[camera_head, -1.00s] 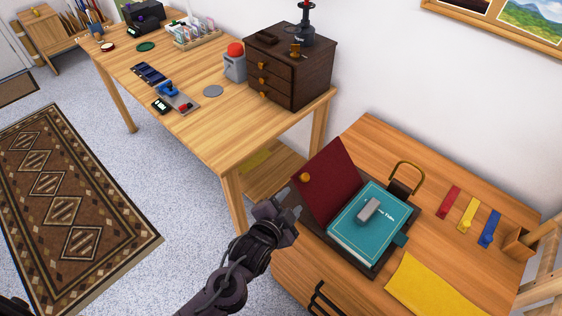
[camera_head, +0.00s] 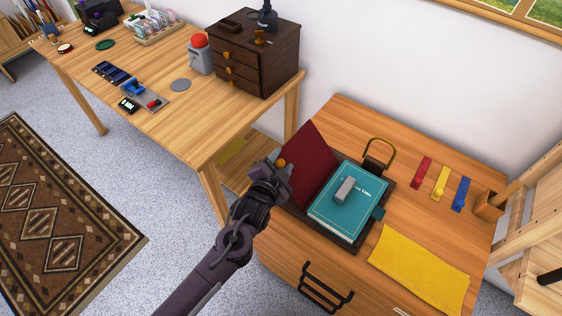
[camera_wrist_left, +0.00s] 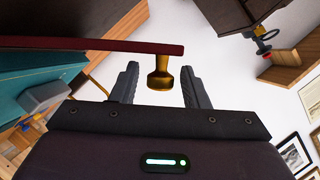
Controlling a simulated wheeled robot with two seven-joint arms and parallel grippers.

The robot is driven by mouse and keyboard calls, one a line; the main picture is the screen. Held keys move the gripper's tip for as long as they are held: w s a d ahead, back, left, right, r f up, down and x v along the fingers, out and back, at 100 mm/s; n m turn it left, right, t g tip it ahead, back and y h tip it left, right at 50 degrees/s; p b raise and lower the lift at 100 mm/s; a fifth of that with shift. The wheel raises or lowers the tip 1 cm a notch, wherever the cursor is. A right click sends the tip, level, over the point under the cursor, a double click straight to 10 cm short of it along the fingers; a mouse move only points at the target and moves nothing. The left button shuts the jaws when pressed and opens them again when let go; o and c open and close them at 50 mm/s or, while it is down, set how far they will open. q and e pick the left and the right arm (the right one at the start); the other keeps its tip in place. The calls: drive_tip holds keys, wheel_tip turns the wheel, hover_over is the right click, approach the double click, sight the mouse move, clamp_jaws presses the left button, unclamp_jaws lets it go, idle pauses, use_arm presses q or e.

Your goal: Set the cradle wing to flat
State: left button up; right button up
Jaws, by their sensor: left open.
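The cradle wing (camera_head: 307,160) is a dark red panel tilted up at the left side of the dark book cradle (camera_head: 341,237). In the left wrist view, the wing (camera_wrist_left: 60,43) shows edge-on. Its brass knob (camera_head: 281,163) sticks out from the wing's outer side. A teal book (camera_head: 335,211) lies in the cradle with a grey block (camera_head: 345,189) on top. My left gripper (camera_head: 279,168) is open at the knob. In the left wrist view, the knob (camera_wrist_left: 159,75) sits between the two fingers, with gaps on both sides. My right gripper is out of view.
A long wooden table (camera_head: 190,130) with a dark drawer chest (camera_head: 255,55) stands at the left.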

use_arm(q)
drive_tip(key=c, duration=0.9)
drive_tip(key=shift+f, duration=0.1)
